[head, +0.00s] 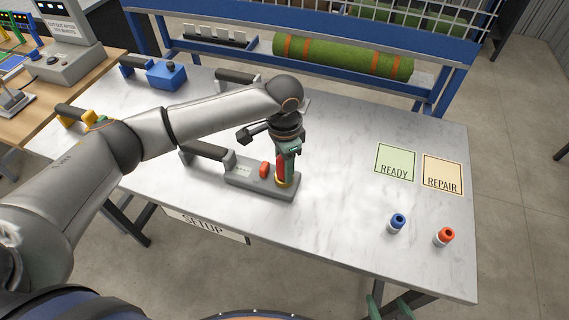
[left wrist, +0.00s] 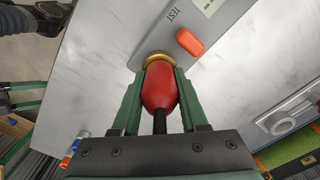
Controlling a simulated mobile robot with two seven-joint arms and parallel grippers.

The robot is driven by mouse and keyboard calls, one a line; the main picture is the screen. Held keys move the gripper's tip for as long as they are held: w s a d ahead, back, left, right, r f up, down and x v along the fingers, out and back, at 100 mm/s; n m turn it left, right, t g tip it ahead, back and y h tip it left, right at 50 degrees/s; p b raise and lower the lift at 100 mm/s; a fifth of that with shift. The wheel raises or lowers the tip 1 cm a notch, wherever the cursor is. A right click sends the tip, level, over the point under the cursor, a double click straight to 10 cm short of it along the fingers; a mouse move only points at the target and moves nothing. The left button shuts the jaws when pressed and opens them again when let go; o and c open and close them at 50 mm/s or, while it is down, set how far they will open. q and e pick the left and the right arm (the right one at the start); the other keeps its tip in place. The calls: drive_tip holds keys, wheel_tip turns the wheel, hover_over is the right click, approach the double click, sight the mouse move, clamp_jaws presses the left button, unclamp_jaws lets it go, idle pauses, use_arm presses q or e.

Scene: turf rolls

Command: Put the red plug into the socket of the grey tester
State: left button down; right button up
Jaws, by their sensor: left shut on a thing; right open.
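The grey tester (head: 240,174) lies on the marble-topped table, with a dark handle at its left end and an orange-red button (head: 264,169). Its socket is a brass ring (head: 280,182) near the right end, also seen in the left wrist view (left wrist: 158,57). My left gripper (head: 283,168) is shut on the red plug (left wrist: 160,87), directly over the socket. The plug's front end meets the brass ring; how deep it sits is hidden. My right gripper (head: 396,296) is open and empty below the table's front edge.
A green READY card (head: 395,162) and a cream REPAIR card (head: 442,174) lie to the right. A blue-topped piece (head: 397,223) and an orange-topped piece (head: 445,236) stand near the front right. A blue tester (head: 167,75) is at the back left. The table between tester and cards is clear.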

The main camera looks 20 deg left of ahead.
use_arm(q)
drive_tip(key=c, duration=0.8)
unclamp_jaws()
drive_tip(key=o, duration=0.4)
drive_tip(key=shift+f, duration=0.15)
drive_tip(key=shift+o, duration=0.2)
drive_tip(key=shift+s, duration=0.1)
wheel_tip(320, 180, up, 13)
drive_tip(key=shift+f+b, duration=0.1)
drive_tip(key=shift+b, duration=0.2)
